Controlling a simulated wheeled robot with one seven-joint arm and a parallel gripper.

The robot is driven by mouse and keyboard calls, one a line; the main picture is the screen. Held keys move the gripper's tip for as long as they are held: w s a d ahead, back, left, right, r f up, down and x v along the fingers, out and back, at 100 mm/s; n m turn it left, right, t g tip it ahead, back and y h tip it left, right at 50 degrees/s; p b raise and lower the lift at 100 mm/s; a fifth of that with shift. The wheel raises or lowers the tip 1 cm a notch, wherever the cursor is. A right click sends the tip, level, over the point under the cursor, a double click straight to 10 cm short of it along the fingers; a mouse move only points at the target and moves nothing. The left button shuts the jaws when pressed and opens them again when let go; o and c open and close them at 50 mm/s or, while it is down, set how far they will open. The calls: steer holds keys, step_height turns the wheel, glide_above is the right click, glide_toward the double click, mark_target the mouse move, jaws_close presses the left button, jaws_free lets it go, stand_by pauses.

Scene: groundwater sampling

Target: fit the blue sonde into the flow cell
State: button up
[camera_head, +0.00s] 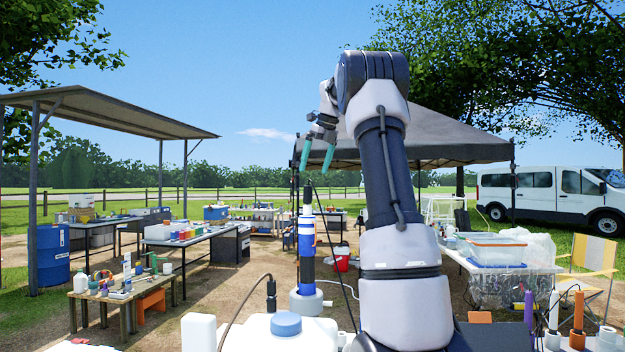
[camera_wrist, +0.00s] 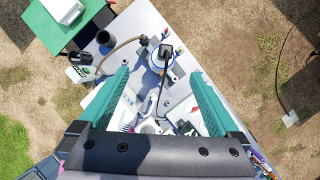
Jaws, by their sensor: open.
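The blue sonde (camera_head: 307,243) stands upright near the middle of the head view, a tall tube with blue, white and black bands and a thin black cable at its top. Its lower end meets a grey round base (camera_head: 306,303), which looks like the flow cell; I cannot tell how deep it sits. In the wrist view the sonde's dark top (camera_wrist: 165,52) shows from above, over a white and blue round part. My gripper (camera_head: 317,168) is open and empty, pointing down above the sonde and apart from it. Its teal fingers (camera_wrist: 159,76) spread wide in the wrist view.
A blue-capped white container (camera_head: 286,323) and a white bottle (camera_head: 198,332) stand in front. Purple (camera_head: 528,308), white (camera_head: 553,310) and orange (camera_head: 578,311) tubes stand upright at the right. Air around my gripper is clear.

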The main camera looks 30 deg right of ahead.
steer(key=s+a+f+n+t, duration=0.1)
steer(key=s+a+f+n, duration=0.1)
steer(key=s+a+n, duration=1.15)
steer(key=s+a+f+n+t, duration=0.1)
steer(key=s+a+f+n, duration=0.2)
steer(key=s+f+n, duration=0.4)
steer(key=s+a+f+n+t, duration=0.1)
steer(key=s+a+f+n, duration=0.2)
steer(key=s+f+n, duration=0.4)
steer(key=s+n, duration=0.2)
steer(key=s, duration=0.3)
steer(key=shift+f+y, duration=0.3)
steer(key=shift+s, duration=0.1)
